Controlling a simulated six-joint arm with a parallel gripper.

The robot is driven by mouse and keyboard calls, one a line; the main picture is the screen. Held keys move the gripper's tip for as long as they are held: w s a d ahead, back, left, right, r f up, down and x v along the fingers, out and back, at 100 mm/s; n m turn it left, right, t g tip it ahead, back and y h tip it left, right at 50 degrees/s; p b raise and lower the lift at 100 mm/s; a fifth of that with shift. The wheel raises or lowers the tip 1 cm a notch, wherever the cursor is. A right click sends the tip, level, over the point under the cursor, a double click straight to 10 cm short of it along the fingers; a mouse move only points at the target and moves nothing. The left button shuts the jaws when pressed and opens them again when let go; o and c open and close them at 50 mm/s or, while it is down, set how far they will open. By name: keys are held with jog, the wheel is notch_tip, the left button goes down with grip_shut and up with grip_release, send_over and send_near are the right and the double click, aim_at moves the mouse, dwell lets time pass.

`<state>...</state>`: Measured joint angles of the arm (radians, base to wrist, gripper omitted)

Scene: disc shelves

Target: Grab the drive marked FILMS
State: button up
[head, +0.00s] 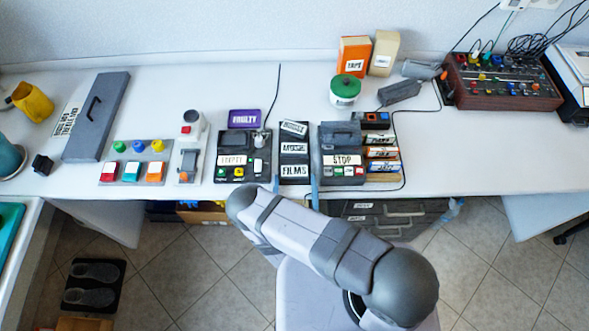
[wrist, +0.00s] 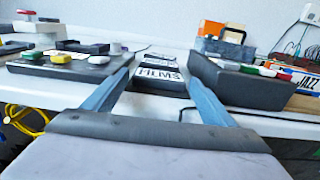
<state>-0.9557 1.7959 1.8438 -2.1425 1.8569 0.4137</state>
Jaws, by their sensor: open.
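The drive marked FILMS (head: 294,171) is a dark box with a white label, at the front of a row of similar drives on the white table. In the wrist view the FILMS drive (wrist: 158,77) lies ahead, between my two blue-grey fingers. My gripper (wrist: 160,85) is open and empty, with one finger towards each side of the drive. In the head view my gripper (head: 295,194) is at the table's front edge, partly hidden by my arm. I cannot tell whether the fingers touch the drive.
A drive marked MUSIC (head: 294,149) and another labelled drive (head: 294,128) lie behind it. A dark button console (head: 229,171) stands close on the left, and a dark STOP console (head: 342,174) close on the right. Cassettes (head: 382,153) stand farther right.

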jog(key=shift+w, duration=1)
jog(key=c, duration=0.9)
jog(key=shift+r, duration=0.1)
jog(key=shift+r, duration=4.95)
